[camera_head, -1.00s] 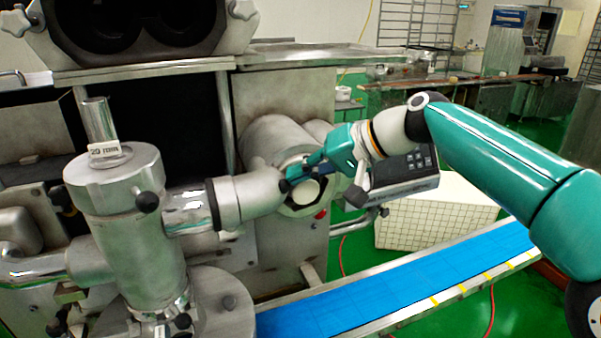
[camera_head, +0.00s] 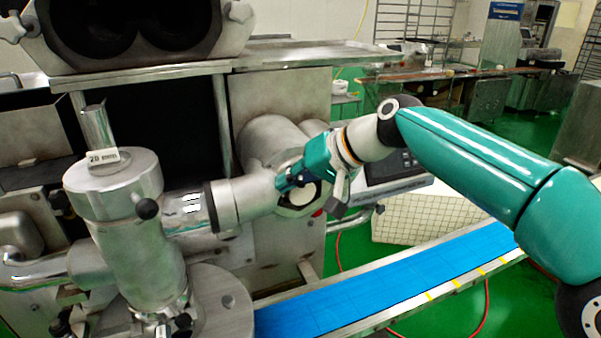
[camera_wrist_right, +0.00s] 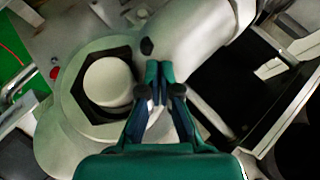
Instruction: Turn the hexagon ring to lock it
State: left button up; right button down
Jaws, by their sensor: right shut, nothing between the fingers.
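The hexagon ring is a grey metal ring with a dark six-sided opening around a pale round plug. In the head view the ring (camera_head: 303,209) is at the end of the machine's horizontal pipe, partly hidden by my right gripper (camera_head: 284,184). In the right wrist view the ring (camera_wrist_right: 100,129) lies left of centre. There my right gripper (camera_wrist_right: 159,72) is shut and empty, its fingertips to the right of the opening, by the pipe joint. I cannot tell whether they touch the metal. My left gripper is not in view.
A steel cylinder (camera_head: 128,225) on the machine stands at the left, joined to the pipe (camera_head: 245,198). A grey control panel (camera_head: 395,178) is behind my right wrist. A blue conveyor belt (camera_head: 400,275) runs below, with open space above it.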

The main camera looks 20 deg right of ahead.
jog(key=shift+s+a+f, duration=0.15)
jog(key=shift+a+f, duration=0.1)
jog(key=shift+a, duration=0.05)
jog(key=shift+a+f, duration=0.1)
dwell(0.5)
